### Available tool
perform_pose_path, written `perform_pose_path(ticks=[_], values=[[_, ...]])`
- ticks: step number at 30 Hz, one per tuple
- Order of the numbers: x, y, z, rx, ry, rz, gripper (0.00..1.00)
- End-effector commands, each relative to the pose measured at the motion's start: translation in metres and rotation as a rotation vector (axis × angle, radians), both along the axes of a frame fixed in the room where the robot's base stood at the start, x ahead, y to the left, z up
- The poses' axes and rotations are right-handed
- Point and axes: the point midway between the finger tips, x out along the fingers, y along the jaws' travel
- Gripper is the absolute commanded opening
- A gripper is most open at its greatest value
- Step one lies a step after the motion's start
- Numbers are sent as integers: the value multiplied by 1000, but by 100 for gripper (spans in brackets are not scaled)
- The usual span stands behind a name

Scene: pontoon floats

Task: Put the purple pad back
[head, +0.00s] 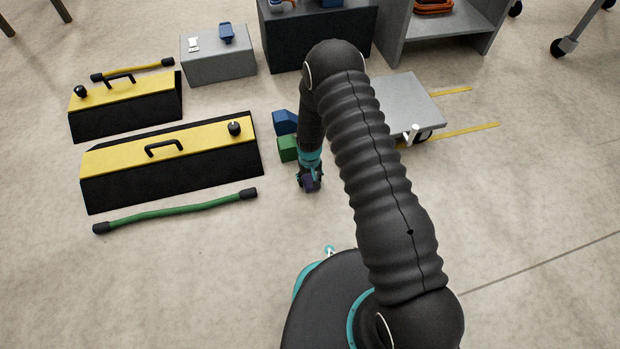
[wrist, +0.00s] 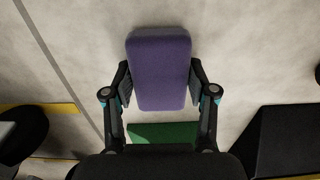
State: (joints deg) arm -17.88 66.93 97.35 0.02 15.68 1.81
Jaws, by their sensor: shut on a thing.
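The purple pad (wrist: 160,68) is a rounded block between the fingers of my gripper (wrist: 160,85) in the wrist view. Both fingers press on its long sides. In the head view my gripper (head: 310,180) is low over the floor, and only a small part of the purple pad (head: 312,183) shows there. Whether the pad touches the floor I cannot tell. A green block (head: 288,148) lies just behind my gripper, with a blue block (head: 285,122) beyond it. The green block also shows below the pad in the wrist view (wrist: 165,133).
Two black cases with yellow tops, a long one (head: 172,165) and a shorter one (head: 125,105), stand left. A green hose (head: 175,210) lies in front. A grey flat cart (head: 410,100) stands right. A grey box (head: 218,68) and dark cabinet (head: 318,38) are behind. Floor at front left is clear.

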Motion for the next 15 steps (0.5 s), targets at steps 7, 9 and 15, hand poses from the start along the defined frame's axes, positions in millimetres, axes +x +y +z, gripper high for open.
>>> perform_pose_path(ticks=[7, 9, 15], values=[[0, 0, -2, 0, 0, 0, 82], [0, 0, -2, 0, 1, 0, 82], [0, 0, -1, 0, 0, 0, 82]])
